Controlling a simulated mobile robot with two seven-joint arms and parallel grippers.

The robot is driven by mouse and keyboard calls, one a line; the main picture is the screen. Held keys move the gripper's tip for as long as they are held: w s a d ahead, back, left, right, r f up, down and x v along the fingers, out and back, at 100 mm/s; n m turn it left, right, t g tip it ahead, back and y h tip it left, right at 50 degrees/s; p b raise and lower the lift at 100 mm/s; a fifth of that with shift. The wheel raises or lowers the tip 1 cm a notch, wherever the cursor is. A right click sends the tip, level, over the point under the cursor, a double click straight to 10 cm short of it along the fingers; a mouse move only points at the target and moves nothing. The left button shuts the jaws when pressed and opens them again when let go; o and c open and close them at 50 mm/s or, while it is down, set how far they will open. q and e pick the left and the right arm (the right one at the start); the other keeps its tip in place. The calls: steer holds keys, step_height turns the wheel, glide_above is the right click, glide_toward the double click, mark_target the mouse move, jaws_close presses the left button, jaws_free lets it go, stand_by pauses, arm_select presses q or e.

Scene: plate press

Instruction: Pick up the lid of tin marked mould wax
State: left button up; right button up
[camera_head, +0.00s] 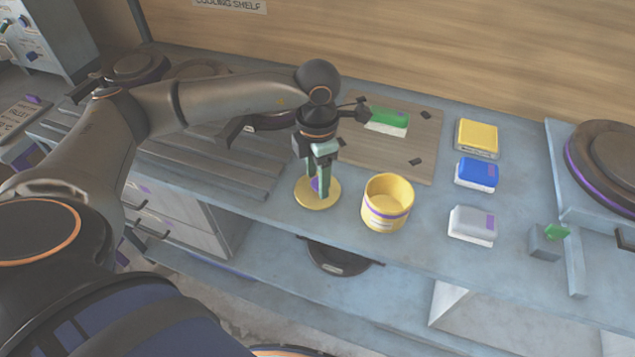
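An open yellow tin (376,212) with a purple band and a pale label stands near the front edge of the bench. The label is too small to read. A round yellow lid (303,199) with a purple knob lies just left of the tin, apart from it. My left gripper (319,191) points down over the lid, its greenish fingers at either side of the knob and close to it. The fingers partly hide the knob, so I cannot tell whether they press on it. The lid looks flat on the bench. My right gripper is not in view.
Behind the tin is a brown board (385,155) with a green-and-white block (387,121). Yellow (477,137), blue (477,173) and grey (472,224) blocks stand to the right. A round dark press plate (605,165) is at far right. Slatted grey panels (200,160) lie left.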

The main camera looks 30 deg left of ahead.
arm_select(q)
jaws_close()
stand_by(0.5)
